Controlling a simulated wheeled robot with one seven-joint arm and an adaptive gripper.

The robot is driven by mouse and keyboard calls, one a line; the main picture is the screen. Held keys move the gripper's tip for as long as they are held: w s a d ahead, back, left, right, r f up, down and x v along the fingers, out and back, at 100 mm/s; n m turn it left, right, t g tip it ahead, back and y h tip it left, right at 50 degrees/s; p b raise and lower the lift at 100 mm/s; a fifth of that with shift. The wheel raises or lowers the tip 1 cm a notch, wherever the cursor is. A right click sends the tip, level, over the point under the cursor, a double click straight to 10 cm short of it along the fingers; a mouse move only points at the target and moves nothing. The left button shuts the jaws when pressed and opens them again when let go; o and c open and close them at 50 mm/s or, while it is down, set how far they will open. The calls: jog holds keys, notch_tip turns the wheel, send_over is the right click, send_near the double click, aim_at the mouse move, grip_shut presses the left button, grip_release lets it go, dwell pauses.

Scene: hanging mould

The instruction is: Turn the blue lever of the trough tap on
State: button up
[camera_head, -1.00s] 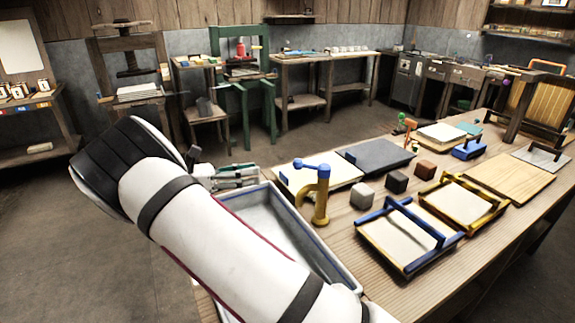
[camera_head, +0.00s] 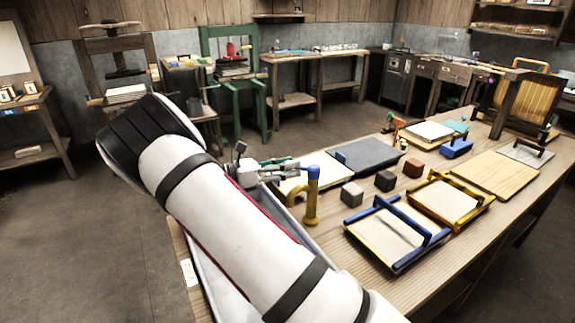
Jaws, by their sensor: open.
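The yellow trough tap (camera_head: 310,205) stands at the edge of the trough (camera_head: 205,275), its spout curving down to the left. Its blue lever (camera_head: 313,173) shows mainly as a blue upright piece on top. The part pointing left is hidden or hard to make out behind my gripper. My gripper (camera_head: 295,170) is open, just left of the blue piece and at about its height. I cannot tell whether its fingers touch the lever. My white arm covers much of the trough.
Three small blocks (camera_head: 385,181) stand right of the tap. A blue-framed mould (camera_head: 397,237) and a yellow-framed mould (camera_head: 450,203) lie further right on the wooden table (camera_head: 335,255). A grey slab (camera_head: 367,154) lies behind the tap.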

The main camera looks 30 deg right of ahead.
jog(key=shift+d, duration=0.15)
grip_shut()
dwell(0.4)
